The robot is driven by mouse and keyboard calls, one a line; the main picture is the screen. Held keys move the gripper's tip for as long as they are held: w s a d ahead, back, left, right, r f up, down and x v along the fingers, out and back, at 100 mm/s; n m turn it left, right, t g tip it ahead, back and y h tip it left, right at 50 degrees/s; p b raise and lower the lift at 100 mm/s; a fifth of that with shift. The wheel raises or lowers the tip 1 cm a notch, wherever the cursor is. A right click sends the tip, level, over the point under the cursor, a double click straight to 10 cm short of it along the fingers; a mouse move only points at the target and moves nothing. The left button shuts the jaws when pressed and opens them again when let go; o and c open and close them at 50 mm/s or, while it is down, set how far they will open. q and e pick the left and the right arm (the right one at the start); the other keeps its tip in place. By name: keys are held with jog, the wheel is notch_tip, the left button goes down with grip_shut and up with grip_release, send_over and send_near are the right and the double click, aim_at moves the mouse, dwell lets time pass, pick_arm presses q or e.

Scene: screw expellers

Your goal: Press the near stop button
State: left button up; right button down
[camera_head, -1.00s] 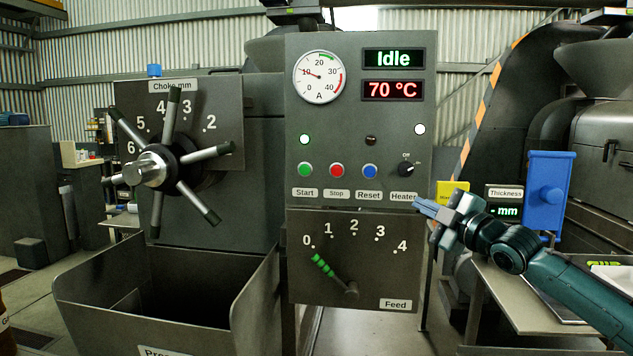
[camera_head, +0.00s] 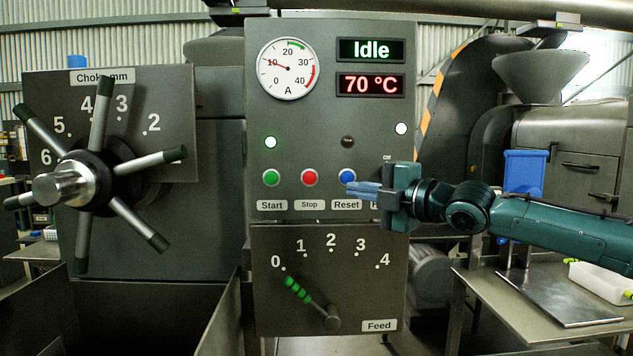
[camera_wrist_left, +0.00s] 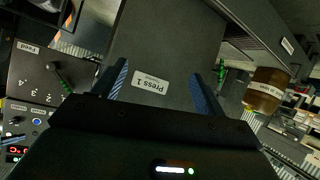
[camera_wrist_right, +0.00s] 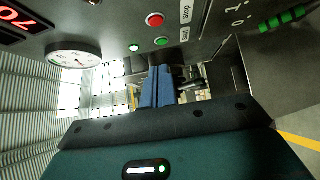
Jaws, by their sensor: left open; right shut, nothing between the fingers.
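The red Stop button (camera_head: 309,177) is on the grey control panel (camera_head: 325,225), between the green Start button (camera_head: 271,177) and the blue Reset button (camera_head: 347,176). The display reads Idle. My right gripper (camera_head: 350,188) is shut and empty, its fingertips pointing left, just below the Reset button in the picture and right of the Stop button. In the right wrist view, the Stop button (camera_wrist_right: 154,20) lies above the shut fingers (camera_wrist_right: 157,85), apart from them. My left gripper (camera_wrist_left: 170,85) is open and empty, near a surface labelled Press 1; it is not in the head view.
A large spoked choke handwheel (camera_head: 95,178) projects at the left. The feed lever (camera_head: 310,303) sits below the buttons. The heater knob is hidden behind my right gripper. A metal table (camera_head: 530,300) with a white tray (camera_head: 600,285) stands at the right.

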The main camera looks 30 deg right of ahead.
pick_arm(q)
jog(key=shift+r, duration=0.1)
pick_arm(e)
jog(key=p, duration=0.9)
send_near(305, 179)
jog(key=w+a, duration=0.2)
jog(key=a, duration=0.1)
jog(key=shift+w+d+r, duration=0.15)
jog(key=shift+w, duration=0.4)
jog(key=shift+w+d+r, duration=0.1)
jog(key=shift+w+d, duration=0.1)
jog(key=shift+w, duration=0.4)
jog(key=shift+w+d+f+p, duration=0.15)
jog(key=shift+w+d+p, duration=0.2)
jog(key=shift+w+d, duration=0.25)
pick_arm(q)
jog(key=shift+m+g+y, duration=0.4)
jog(key=shift+g+y, duration=0.1)
jog(key=shift+y, duration=0.2)
jog(key=r, duration=0.1)
jog(key=a+r, duration=0.2)
jog(key=shift+s+r, duration=0.3)
jog(key=shift+s, duration=0.05)
pick_arm(e)
jog(key=shift+w+a, duration=0.1)
